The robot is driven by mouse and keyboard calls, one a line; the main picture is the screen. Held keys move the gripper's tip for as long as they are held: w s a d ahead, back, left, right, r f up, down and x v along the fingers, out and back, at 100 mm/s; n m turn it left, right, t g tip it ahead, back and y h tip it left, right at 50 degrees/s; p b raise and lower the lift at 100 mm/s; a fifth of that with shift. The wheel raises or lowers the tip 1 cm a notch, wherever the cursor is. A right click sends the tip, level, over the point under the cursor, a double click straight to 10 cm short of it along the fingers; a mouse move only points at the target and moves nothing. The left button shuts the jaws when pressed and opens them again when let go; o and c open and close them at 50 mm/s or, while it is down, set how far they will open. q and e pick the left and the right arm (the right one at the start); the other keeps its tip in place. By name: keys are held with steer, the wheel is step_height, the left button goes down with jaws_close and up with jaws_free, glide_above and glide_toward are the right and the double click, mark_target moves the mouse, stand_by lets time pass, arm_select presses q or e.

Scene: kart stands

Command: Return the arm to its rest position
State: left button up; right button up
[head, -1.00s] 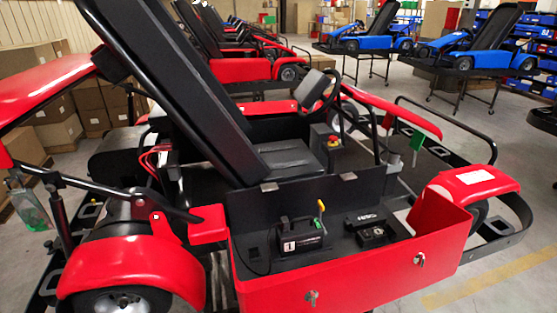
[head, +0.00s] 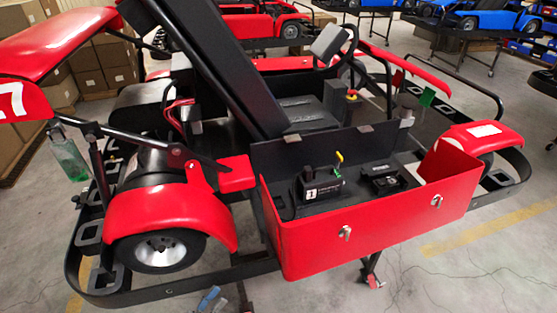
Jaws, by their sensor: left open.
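My left gripper (head: 211,299) shows only as small blue-grey tips at the bottom edge, left of centre. It is open, with nothing visible between the tips. The rest of it and its arm are below the picture. It appears in front of the red kart (head: 360,232), below the kart's side box and apart from it in the picture. My right gripper is not in view.
The kart's open red side box holds a black battery-like unit (head: 321,187) and a smaller black device (head: 388,181). A wheel (head: 160,250) and black bumper frame (head: 110,297) stand at left. Stand legs (head: 371,270) reach the floor. Floor at lower right (head: 470,275) is clear.

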arm_select(q)
steer(key=s+a+f+n+g+y, duration=0.1)
steer(key=a+f+n+g+y, duration=0.1)
steer(key=f+y, duration=0.8)
steer(key=a+f+n+g+y, duration=0.2)
steer(key=f+y, duration=0.1)
steer(key=f, duration=1.4)
steer(key=s+f+g+y, duration=0.2)
steer(key=s+f+g, duration=0.3)
steer(key=s+f, duration=0.3)
steer(key=s+f+g+y, duration=0.2)
steer(key=s+f+g, duration=0.4)
steer(key=s, duration=0.9)
step_height(320, 180, down, 3)
steer(key=shift+r+m+p, duration=0.2)
steer(key=shift+m+p, duration=0.1)
steer(key=shift+m, duration=0.1)
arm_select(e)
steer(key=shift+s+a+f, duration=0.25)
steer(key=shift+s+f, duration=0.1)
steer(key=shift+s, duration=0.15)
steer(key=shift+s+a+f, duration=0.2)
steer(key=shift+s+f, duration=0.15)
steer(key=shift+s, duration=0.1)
arm_select(q)
steer(key=shift+a+f, duration=0.1)
steer(key=shift+a, duration=0.35)
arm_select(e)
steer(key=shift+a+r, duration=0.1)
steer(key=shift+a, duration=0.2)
